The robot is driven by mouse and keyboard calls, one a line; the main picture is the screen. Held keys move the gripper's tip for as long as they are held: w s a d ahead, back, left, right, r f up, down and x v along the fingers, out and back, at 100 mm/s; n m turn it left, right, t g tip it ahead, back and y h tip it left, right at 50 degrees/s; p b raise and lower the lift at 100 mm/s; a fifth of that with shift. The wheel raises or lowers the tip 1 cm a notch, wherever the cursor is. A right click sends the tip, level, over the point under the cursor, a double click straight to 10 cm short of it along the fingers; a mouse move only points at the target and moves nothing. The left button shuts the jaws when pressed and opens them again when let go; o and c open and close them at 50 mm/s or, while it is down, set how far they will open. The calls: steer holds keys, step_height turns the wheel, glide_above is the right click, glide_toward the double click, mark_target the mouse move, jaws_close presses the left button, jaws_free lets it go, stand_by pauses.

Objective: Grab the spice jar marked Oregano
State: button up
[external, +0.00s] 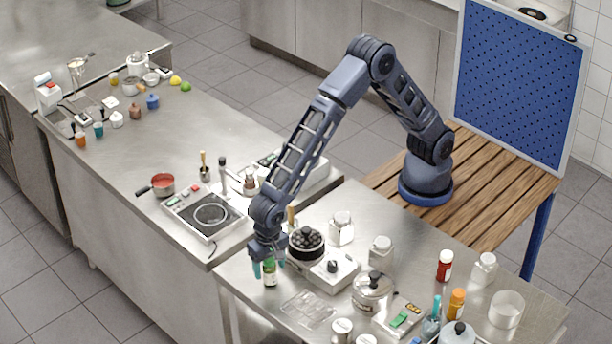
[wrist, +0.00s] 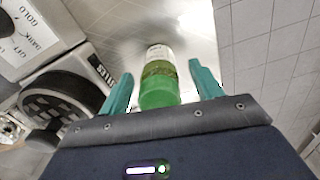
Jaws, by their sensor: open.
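A small spice jar with a green cap (wrist: 160,92) and a pale label stands near the left end of the counter in the external view (external: 270,279). Its label is not readable in either view. My gripper (external: 268,266) is above and around this jar, pointing down. In the wrist view, the open teal fingers (wrist: 161,70) lie on either side of the jar, with a gap visible at each side. I cannot tell how far down the jar the fingertips reach. My gripper hides part of the jar in the external view.
A scale-like appliance (external: 333,271) with a dark bowl stands close right of the jar. A clear tray (external: 308,309) lies in front. The counter's left edge is near the gripper.

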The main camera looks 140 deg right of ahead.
steer(key=c, duration=1.2)
steer(key=shift+c, duration=0.2)
steer(key=shift+r, duration=0.15)
